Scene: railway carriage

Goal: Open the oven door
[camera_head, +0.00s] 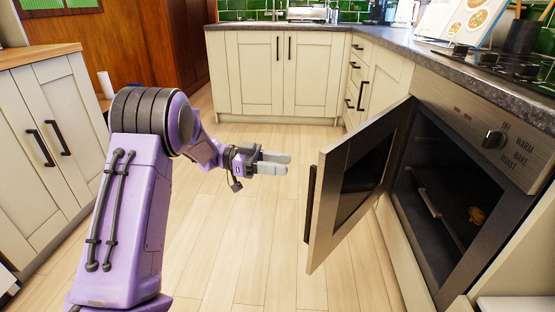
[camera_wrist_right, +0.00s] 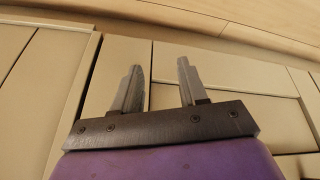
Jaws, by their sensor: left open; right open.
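The oven (camera_head: 490,150) stands at the right of the head view. Its door (camera_head: 345,185) is swung well open, hinged on its far side, with the free edge and a dark vertical handle (camera_head: 310,204) toward the left. The dark cavity shows a rack and a small golden item (camera_head: 477,215). My left gripper (camera_head: 288,164) is open and empty, left of the door and apart from the handle. My right gripper (camera_wrist_right: 160,78) is open and empty in the right wrist view, in front of cream cabinet panels; it is not in the head view.
A control knob (camera_head: 494,139) sits above the oven opening. A dark countertop (camera_head: 430,55) runs along the right, with a hob and an open cookbook (camera_head: 465,20). Cream cabinets (camera_head: 280,75) stand at the back and left. The wooden floor (camera_head: 240,240) is clear in the middle.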

